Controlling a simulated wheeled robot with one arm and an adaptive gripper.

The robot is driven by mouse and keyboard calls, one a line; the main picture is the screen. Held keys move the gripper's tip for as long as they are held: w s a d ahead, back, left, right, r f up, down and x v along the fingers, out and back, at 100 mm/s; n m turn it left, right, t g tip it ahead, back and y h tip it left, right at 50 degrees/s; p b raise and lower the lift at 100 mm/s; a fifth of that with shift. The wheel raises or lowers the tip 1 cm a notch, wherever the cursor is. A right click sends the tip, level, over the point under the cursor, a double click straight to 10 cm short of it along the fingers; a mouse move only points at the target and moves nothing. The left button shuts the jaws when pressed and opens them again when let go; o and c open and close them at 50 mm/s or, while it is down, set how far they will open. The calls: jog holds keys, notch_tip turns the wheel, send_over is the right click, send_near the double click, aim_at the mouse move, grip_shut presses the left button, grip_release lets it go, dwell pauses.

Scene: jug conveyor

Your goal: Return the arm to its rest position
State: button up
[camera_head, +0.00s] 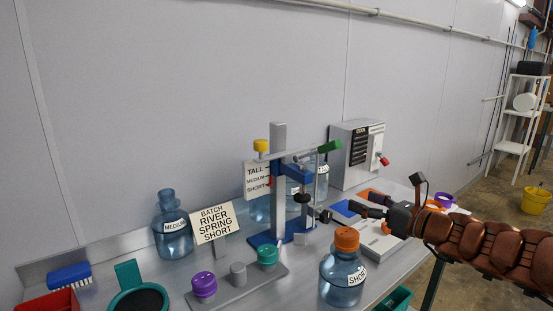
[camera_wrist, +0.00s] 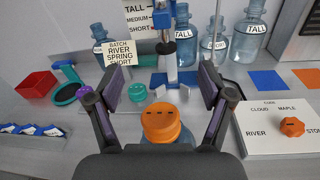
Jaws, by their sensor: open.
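My gripper (camera_head: 368,204) is open and empty above the right part of the bench, with my arm reaching in from the right. In the wrist view its two fingers (camera_wrist: 158,88) are spread wide. A short blue jug (camera_head: 340,284) with an orange cap (camera_head: 347,239) stands upright at the front of the bench, left of and below my gripper in the head view. In the wrist view the orange cap (camera_wrist: 161,122) shows between the fingers; I see no contact with them.
A blue press stand (camera_head: 279,190) and a batch sign (camera_head: 214,222) stand behind the jug. A medium jug (camera_head: 172,230) is at left. The selector panel (camera_wrist: 270,145) with an orange knob (camera_wrist: 292,127) lies right of the gripper. A grey control box (camera_head: 350,155) stands at the back.

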jog(key=s+a+f+n+g+y+b, duration=0.1)
jog(key=s+a+f+n+g+b, duration=0.3)
jog(key=a, duration=0.3)
jog(key=s+a+f+n+g+b, duration=0.1)
jog(key=s+a+f+n+g, duration=0.1)
jog(key=s+a+f+n, duration=0.3)
jog(key=s+a+f+n+g+h+b, duration=0.2)
jog(key=s+a+f+n+g+b, duration=0.15)
jog(key=s+f+n, duration=0.4)
jog(key=s+a+f+n+g+h+b, duration=0.2)
jog(key=s+a+f+n+g+b, duration=0.15)
jog(key=s+f, duration=0.6)
jog(key=s+d+f+n+g+h+b, duration=0.3)
jog(key=s+d+f+n+h+b, duration=0.6)
jog(key=s+d+f, duration=0.65)
notch_tip(320, 180, up, 20)
jog(key=s+t+p, duration=0.1)
jog(key=p, duration=1.6)
